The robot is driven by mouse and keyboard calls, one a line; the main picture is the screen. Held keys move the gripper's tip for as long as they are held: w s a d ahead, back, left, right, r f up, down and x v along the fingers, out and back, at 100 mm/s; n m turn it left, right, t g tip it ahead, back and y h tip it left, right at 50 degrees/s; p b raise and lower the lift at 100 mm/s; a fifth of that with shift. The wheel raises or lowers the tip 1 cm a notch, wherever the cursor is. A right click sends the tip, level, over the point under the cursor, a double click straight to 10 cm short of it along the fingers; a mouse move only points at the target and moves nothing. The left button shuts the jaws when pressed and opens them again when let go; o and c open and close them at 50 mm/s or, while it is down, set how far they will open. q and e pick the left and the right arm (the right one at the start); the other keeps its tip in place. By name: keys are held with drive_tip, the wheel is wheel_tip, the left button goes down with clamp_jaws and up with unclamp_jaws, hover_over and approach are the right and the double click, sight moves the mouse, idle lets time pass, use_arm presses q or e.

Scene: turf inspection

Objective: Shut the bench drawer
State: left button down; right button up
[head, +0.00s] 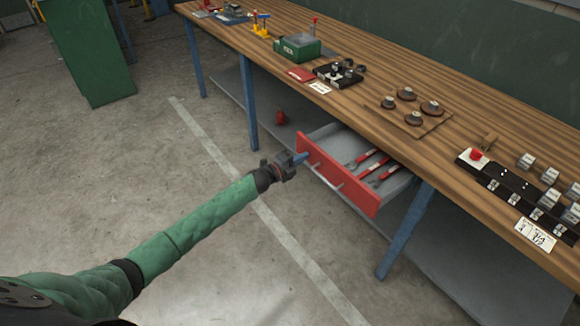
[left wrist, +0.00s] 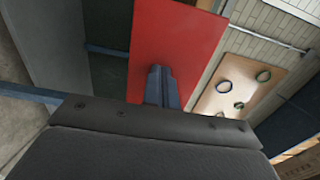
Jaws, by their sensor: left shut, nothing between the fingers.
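The bench drawer (head: 338,174) has a red front with a thin bar handle and stands pulled out from under the wooden bench (head: 350,103). Several red-handled tools lie inside its grey tray. My left gripper (head: 303,157) is shut and empty, with its fingertips at the left end of the red front. I cannot tell whether they touch it. In the left wrist view the shut fingers (left wrist: 162,86) point at the red drawer front (left wrist: 178,38). My right gripper is in neither view.
Blue legs (head: 405,232) hold up the bench, with a grey lower shelf (head: 455,270) beneath. Round parts on a board (head: 410,119), a green box (head: 299,47) and a black rack (head: 510,183) stand on top. The floor before the drawer is clear.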

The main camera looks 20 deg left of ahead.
use_arm(q)
drive_tip(key=b, duration=0.2)
approach(339, 143)
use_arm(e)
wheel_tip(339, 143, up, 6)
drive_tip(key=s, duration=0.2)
use_arm(q)
drive_tip(key=b+x, duration=0.1)
drive_tip(key=x, duration=0.2)
drive_tip(key=r+b+x, duration=0.1)
drive_tip(key=x, duration=0.2)
drive_tip(key=r+b+x, duration=0.1)
drive_tip(key=x, duration=0.2)
drive_tip(key=shift+w+d+r+b, duration=0.1)
drive_tip(key=shift+w+b, duration=0.25)
drive_tip(key=shift+b, duration=0.05)
drive_tip(key=shift+w+d+r, duration=0.1)
drive_tip(key=shift+w+d, duration=0.05)
drive_tip(key=shift+w, duration=0.05)
drive_tip(key=shift+w+r, duration=0.1)
drive_tip(key=shift+r, duration=0.2)
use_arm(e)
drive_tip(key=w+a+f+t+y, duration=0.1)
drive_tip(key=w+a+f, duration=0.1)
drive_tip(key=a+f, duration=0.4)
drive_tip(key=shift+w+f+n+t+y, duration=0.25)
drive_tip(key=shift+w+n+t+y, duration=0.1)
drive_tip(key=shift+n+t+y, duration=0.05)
